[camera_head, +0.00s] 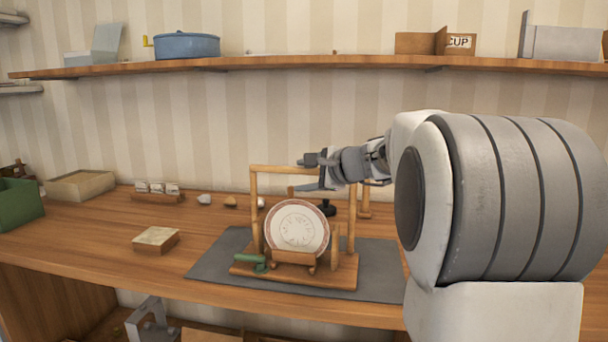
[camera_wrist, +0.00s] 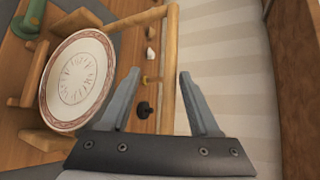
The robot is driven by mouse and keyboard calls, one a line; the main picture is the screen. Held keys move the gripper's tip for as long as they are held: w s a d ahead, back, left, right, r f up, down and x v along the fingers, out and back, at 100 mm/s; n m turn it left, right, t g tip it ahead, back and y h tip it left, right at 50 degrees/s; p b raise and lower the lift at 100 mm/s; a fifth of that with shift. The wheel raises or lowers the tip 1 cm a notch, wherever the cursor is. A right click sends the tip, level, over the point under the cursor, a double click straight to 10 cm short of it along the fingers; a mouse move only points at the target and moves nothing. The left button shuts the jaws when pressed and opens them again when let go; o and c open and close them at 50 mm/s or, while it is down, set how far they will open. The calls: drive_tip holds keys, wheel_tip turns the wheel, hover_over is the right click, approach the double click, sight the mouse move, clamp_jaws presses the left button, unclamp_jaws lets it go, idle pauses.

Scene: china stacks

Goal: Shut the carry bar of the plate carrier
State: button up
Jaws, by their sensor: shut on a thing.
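The plate carrier (camera_head: 255,215) is a wooden frame on a dark grey mat, with a white, red-rimmed plate (camera_head: 297,227) standing upright in it. The plate also shows at the left of the wrist view (camera_wrist: 75,80). The wooden carry bar (camera_head: 275,169) runs across the top of the posts. My gripper (camera_head: 303,174) is at the bar, above the plate. Finger contact is hard to see, and my gripper and wrist hide part of the bar.
A green piece (camera_head: 252,262) sits at the carrier's front left. A black knob-like object (camera_head: 327,208) stands behind the plate. A small box (camera_head: 156,239) lies left of the mat (camera_head: 215,265). A shelf (camera_head: 330,62) runs above. The table between box and mat is clear.

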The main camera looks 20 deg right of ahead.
drive_tip(key=p+v, duration=0.3)
drive_tip(key=v, duration=1.4)
drive_tip(key=shift+d, duration=0.1)
